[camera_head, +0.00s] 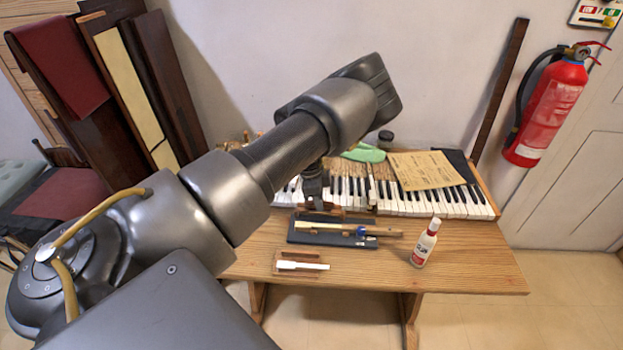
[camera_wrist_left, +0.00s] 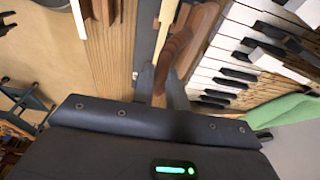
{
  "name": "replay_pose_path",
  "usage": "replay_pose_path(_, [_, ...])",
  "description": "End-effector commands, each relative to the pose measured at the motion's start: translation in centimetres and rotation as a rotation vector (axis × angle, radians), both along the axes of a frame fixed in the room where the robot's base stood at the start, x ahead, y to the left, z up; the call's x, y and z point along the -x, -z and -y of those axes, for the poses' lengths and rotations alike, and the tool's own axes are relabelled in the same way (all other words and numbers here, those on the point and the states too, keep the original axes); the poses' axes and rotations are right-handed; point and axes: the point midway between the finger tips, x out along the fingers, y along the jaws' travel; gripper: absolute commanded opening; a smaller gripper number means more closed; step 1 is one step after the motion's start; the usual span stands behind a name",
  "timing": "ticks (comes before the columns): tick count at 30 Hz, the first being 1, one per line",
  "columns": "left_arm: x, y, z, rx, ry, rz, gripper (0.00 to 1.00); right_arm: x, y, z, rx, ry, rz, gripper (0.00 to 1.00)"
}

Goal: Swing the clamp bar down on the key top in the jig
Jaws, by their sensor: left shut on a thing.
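The jig (camera_head: 297,236) is a dark flat base on the wooden table, in front of the piano keys. A wooden key stick (camera_head: 385,231) lies along it, with a pale key top (camera_head: 318,226) at its left end and a blue part at mid-length. The brown wooden clamp bar (camera_wrist_left: 184,48) shows in the left wrist view, reaching between my fingers above the jig. My left gripper (camera_head: 315,207) is at the jig's back left, shut on the clamp bar (camera_head: 335,212). The gripper partly hides the bar in the head view. My right gripper is not in view.
A white bottle with a red label (camera_head: 424,243) stands right of the jig. A white key top (camera_head: 302,265) lies on a small wooden piece in front. The keyboard (camera_head: 430,202) runs behind, with paper (camera_head: 422,170) and a green cloth (camera_head: 364,153). The table's right front is clear.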

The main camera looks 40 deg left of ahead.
Motion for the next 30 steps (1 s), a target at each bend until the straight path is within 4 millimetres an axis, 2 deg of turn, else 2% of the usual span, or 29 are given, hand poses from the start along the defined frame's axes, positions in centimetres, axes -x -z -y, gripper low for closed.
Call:
replay_pose_path(6, [0.7,0.4,0.5,0.0,-0.001,-0.002,0.05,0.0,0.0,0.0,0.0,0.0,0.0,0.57])
replay_pose_path(17, [0.7,0.5,0.5,0.0,0.0,-0.001,0.05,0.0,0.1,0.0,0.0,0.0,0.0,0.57])
replay_pose_path(30, [2.0,1.7,1.5,0.001,0.0,-0.001,0.05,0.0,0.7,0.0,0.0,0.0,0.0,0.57])
